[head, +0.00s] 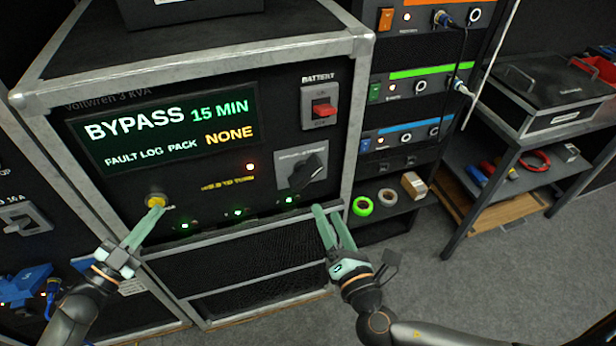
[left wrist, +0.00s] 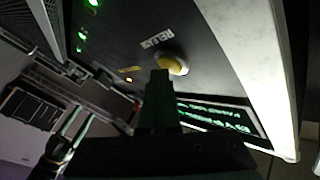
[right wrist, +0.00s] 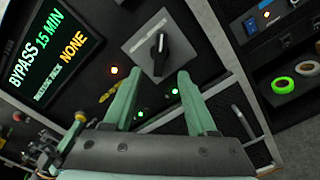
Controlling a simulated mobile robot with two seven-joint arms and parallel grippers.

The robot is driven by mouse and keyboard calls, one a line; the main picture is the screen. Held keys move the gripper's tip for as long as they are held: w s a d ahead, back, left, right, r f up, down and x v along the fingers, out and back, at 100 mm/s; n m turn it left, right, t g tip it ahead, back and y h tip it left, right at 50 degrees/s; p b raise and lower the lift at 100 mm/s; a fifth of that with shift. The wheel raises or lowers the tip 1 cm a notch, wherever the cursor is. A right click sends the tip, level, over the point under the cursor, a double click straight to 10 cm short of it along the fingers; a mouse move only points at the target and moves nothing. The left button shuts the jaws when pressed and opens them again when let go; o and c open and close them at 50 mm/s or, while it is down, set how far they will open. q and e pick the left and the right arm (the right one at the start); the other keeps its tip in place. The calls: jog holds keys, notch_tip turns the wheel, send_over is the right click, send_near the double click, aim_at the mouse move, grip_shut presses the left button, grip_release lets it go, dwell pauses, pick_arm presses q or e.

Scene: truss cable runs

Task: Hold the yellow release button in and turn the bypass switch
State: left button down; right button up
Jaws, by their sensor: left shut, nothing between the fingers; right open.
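The yellow release button (head: 156,201) is at the lower left of the panel; it also shows in the left wrist view (left wrist: 173,65). My left gripper (head: 160,206) is shut and empty, its tips at the button; I cannot tell whether the button is pressed in. The bypass switch (head: 302,173) is a black knob on a grey plate, its pointer tilted in the head view; it also shows in the right wrist view (right wrist: 160,52). My right gripper (head: 328,210) is open and empty, below and right of the knob in the head view, apart from it.
The display (head: 165,126) reads BYPASS 15 MIN and FAULT LOG PACK NONE. A red battery switch (head: 323,108) sits above the knob. A rack (head: 412,85) with cables stands to the right. Tape rolls (head: 362,206) lie on a shelf near my right gripper.

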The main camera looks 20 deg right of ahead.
aim_at(310, 178)
jog(key=w, duration=1.1)
jog(key=shift+w, duration=0.4)
grip_shut()
